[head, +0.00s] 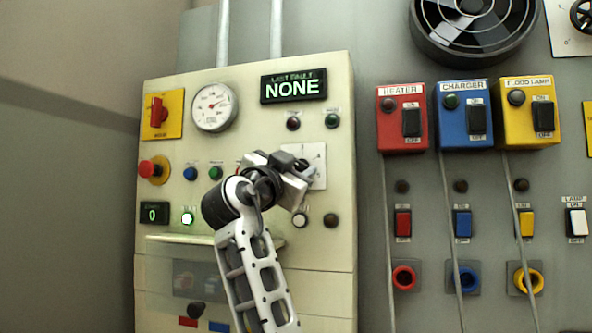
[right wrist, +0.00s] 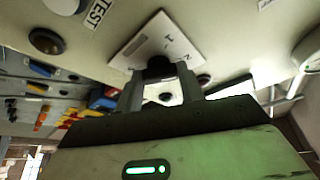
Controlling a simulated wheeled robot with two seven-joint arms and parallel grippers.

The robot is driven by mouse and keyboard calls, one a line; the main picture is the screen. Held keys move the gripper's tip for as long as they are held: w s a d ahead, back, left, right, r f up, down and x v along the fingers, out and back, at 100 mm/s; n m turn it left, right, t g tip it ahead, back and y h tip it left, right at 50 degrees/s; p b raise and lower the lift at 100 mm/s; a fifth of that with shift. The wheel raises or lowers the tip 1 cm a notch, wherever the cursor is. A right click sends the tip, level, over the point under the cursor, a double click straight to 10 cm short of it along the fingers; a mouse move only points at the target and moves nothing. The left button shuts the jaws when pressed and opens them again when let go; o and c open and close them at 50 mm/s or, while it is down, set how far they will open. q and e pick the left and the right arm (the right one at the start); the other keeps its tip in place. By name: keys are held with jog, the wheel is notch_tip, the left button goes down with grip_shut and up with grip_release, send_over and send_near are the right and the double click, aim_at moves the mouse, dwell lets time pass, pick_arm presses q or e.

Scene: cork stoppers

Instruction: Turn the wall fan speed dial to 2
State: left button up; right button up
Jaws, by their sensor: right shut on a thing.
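A square white dial plate (head: 319,176) sits on the cream panel, partly hidden by my right gripper (head: 297,165). The right wrist view shows the same plate (right wrist: 137,46), with the marks 1 and 2 readable, and a dark knob (right wrist: 159,66) at its middle. My right gripper (right wrist: 161,85) is shut on this knob, one finger on each side. The knob's pointer is hidden, so its setting cannot be read. A round black wall fan (head: 475,28) is at the top of the head view. My left gripper is not in view.
The cream panel (head: 345,230) carries a red switch (head: 158,112), a round gauge (head: 213,107), a red push button (head: 150,168) and several small lamps and buttons around my arm. Heater (head: 401,118), charger and flood lamp boxes hang at right. Another dial (head: 581,15) is cut off at top right.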

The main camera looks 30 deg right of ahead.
dwell(0.3)
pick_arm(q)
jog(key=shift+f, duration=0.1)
pick_arm(e)
jog(key=o, duration=1)
jog(key=shift+s+a, duration=0.1)
jog(key=shift+s+a+f, duration=0.1)
jog(key=shift+a+f, duration=0.05)
jog(key=shift+a, duration=0.15)
pick_arm(q)
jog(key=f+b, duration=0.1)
jog(key=b, duration=0.2)
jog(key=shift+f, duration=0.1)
pick_arm(e)
jog(key=v, duration=1.5)
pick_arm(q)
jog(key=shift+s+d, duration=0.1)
